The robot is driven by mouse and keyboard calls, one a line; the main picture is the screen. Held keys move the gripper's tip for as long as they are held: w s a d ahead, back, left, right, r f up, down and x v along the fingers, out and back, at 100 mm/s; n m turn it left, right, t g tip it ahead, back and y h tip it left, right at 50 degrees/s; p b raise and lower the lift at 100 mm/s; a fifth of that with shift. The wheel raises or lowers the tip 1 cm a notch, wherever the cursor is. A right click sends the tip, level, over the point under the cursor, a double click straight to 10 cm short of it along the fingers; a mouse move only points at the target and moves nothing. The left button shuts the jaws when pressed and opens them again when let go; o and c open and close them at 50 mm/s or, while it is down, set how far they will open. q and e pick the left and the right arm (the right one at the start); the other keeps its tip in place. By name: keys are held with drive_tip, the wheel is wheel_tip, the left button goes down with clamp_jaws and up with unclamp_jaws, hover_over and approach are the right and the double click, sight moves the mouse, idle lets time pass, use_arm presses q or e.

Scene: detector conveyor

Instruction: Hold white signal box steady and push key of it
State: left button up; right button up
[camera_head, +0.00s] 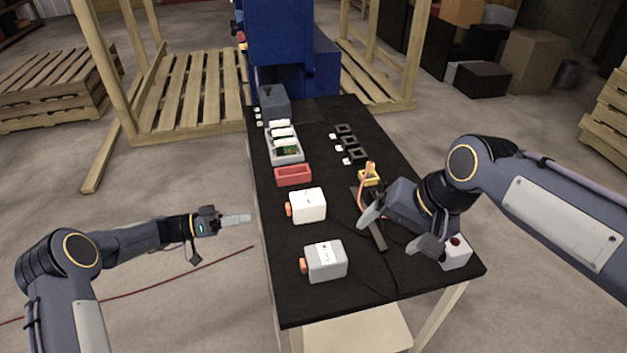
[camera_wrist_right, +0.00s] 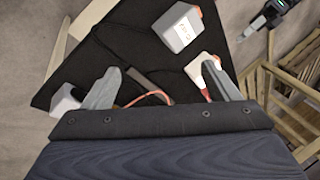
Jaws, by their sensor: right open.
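A white box (camera_head: 308,206) with an orange key (camera_head: 288,210) on its left side stands mid-table in the head view. It also shows beside a fingertip in the right wrist view (camera_wrist_right: 203,66). A smaller white box (camera_head: 457,256) with a dark red button (camera_head: 455,241) on top stands near the table's right corner, just right of my right gripper. My right gripper (camera_head: 397,232) is open above the table, right of the orange-key box, with nothing between its fingers.
A grey box (camera_head: 324,263) with an orange key stands nearer me. Beyond are a red tray (camera_head: 293,175), a grey tray (camera_head: 287,158), several black frames (camera_head: 350,142) and a yellow tool (camera_head: 370,178). A black bar and thin cables lie under my right gripper.

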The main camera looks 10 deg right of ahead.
drive_tip(key=w+a+f+m+g+h, duration=0.15)
drive_tip(key=w+m, duration=0.35)
drive_tip(key=w, duration=0.9)
drive_tip(key=m+g+h, duration=0.2)
drive_tip(key=m, duration=0.4)
hover_over(316, 195)
drive_tip(key=shift+y, duration=0.25)
drive_tip(key=f, duration=0.7)
drive_tip(key=shift+s+d+f, duration=0.1)
drive_tip(key=shift+s+d, duration=0.05)
drive_tip(key=shift+s, duration=0.2)
drive_tip(key=shift+w+f+m, duration=0.25)
drive_tip(key=shift+f+m, duration=0.05)
drive_tip(key=shift+f, duration=3.95)
drive_tip(key=shift+c, duration=0.3)
drive_tip(key=c, duration=1.2)
use_arm(q)
clamp_jaws()
